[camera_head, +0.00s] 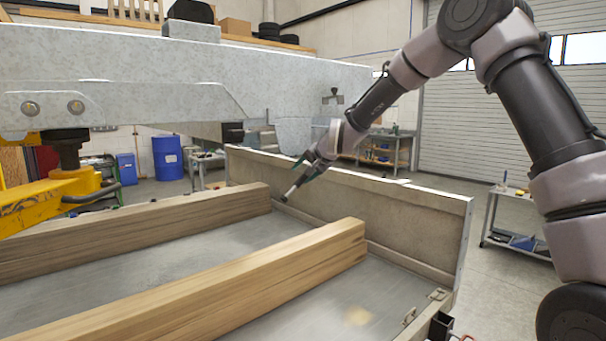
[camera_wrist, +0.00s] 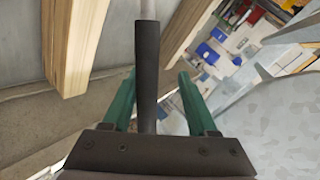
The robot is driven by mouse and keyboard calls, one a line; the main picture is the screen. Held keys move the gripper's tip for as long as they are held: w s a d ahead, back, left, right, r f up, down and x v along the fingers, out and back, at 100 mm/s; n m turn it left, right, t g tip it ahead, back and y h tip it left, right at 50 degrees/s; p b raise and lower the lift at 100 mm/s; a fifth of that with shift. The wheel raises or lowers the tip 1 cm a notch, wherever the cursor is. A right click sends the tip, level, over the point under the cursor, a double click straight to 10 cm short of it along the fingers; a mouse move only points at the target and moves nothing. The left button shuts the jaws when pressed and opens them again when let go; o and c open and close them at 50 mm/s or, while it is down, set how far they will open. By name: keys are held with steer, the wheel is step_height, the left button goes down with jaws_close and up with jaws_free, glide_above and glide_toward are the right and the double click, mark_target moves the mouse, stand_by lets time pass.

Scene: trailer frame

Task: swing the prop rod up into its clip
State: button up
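The prop rod is a thin grey rod with a dark sleeve. In the wrist view the rod (camera_wrist: 147,60) runs top to bottom between the two green fingers of my gripper (camera_wrist: 157,75). The fingers stand apart, with a clear gap between the sleeve and the right finger; the left finger is close to the sleeve, and contact cannot be told. In the head view my gripper (camera_head: 308,166) is above the tray near its far wall, and the rod's pale end (camera_head: 291,190) slants down-left below it. A small bracket (camera_head: 333,96) on the grey beam may be the clip.
The tray's far wall (camera_head: 420,215) stands behind and right of my gripper. Two wooden beams (camera_head: 230,290) lie across the tray floor. The large grey galvanised beam (camera_head: 240,75) spans above left, with a yellow jack (camera_head: 60,195) under it.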

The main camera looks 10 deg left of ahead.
steer(key=v, duration=1)
steer(key=shift+s+d+r, duration=0.2)
steer(key=shift+s, duration=0.05)
